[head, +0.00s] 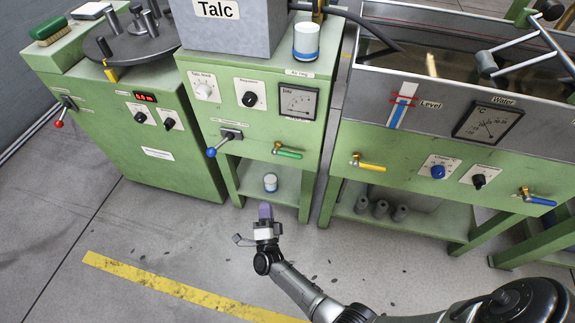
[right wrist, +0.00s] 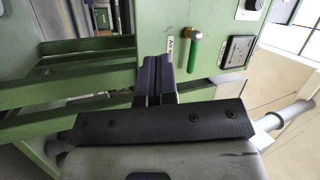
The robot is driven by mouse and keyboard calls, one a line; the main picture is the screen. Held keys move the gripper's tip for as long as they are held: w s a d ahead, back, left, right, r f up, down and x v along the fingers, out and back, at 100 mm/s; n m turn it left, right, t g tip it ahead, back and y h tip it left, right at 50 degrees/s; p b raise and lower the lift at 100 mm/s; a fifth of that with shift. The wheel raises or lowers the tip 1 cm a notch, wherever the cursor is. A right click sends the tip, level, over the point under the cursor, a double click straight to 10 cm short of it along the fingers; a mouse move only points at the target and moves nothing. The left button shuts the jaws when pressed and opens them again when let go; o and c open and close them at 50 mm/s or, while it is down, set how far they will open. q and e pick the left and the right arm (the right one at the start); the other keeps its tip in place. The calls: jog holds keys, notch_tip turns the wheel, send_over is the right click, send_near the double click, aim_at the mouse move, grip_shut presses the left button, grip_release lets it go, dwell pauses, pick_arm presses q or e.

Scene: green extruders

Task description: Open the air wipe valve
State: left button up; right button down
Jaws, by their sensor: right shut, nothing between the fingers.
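Several lever valves sit on the green machine fronts. A green-handled valve (head: 288,153) is on the talc machine, a yellow-handled valve (head: 372,166) is on the left of the water tank front, and a blue-handled valve (head: 540,200) is at its right. My right gripper (head: 265,208) is shut and empty, low in front of the talc machine's lower shelf, apart from every valve. In the right wrist view, its fingers (right wrist: 158,70) point toward the machine, with the green handle (right wrist: 194,52) to their right.
The lower shelf (head: 290,186) of the talc machine holds a small white-and-blue can (head: 270,182). Grey cylinders (head: 380,208) stand on the shelf under the tank. A blue-knobbed lever (head: 212,152) juts out left of the green valve. The floor in front is clear.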

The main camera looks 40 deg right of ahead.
jog(key=s+d+r+m+g+h, duration=0.2)
jog(key=s+r+m+g+h, duration=0.1)
jog(key=m+h, duration=0.4)
jog(key=shift+s+d+r+m, duration=0.15)
jog(key=shift+s+r+m, duration=0.2)
jog(key=shift+s, duration=0.45)
jog(key=b, duration=0.3)
send_near(288, 155)
jog(key=d+x, duration=0.1)
jog(key=x, duration=0.6)
jog(key=shift+s+f, duration=0.3)
jog(key=shift+f, duration=0.05)
